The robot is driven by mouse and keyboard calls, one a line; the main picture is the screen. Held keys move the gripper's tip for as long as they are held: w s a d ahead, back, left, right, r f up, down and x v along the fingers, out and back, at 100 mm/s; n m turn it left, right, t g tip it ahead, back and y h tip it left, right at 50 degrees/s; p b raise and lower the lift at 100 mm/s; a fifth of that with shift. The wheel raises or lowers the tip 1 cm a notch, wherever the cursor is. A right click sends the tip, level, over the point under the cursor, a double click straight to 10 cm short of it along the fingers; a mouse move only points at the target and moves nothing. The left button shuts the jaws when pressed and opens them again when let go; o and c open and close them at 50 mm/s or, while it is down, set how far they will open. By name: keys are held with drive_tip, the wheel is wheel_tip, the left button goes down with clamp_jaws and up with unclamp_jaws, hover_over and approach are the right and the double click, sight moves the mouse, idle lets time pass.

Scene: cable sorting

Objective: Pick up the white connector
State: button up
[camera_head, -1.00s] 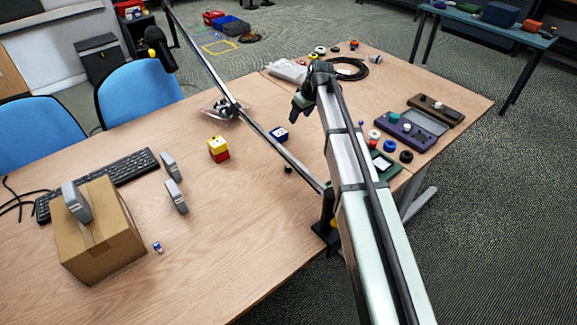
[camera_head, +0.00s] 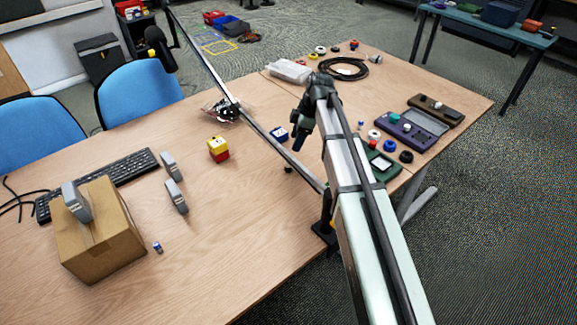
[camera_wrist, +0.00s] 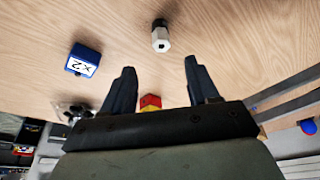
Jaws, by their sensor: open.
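In the wrist view the white connector (camera_wrist: 161,40) lies on the wooden table with a black end at the top of the picture. It is beyond my fingertips and near the middle of the gap between them, not touching either finger. My gripper (camera_wrist: 160,63) is open and empty. In the head view my gripper (camera_head: 298,148) hangs over the table, pointing down, near the blue block. I cannot make out the white connector for certain in the head view.
A blue block (camera_wrist: 83,60) marked "x2" lies left of the connector in the wrist view. A red and yellow block (camera_head: 218,150) stands left of my gripper in the head view. A long metal bar (camera_head: 262,132) crosses there. The left foreground holds a cardboard box (camera_head: 98,238).

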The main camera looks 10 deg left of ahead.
drive_tip(key=x, duration=1.2)
drive_tip(key=shift+s+d+f, duration=0.1)
drive_tip(key=shift+s+f, duration=0.05)
drive_tip(key=shift+c, duration=0.2)
drive_tip(key=c, duration=1)
drive_tip(key=shift+c, duration=0.2)
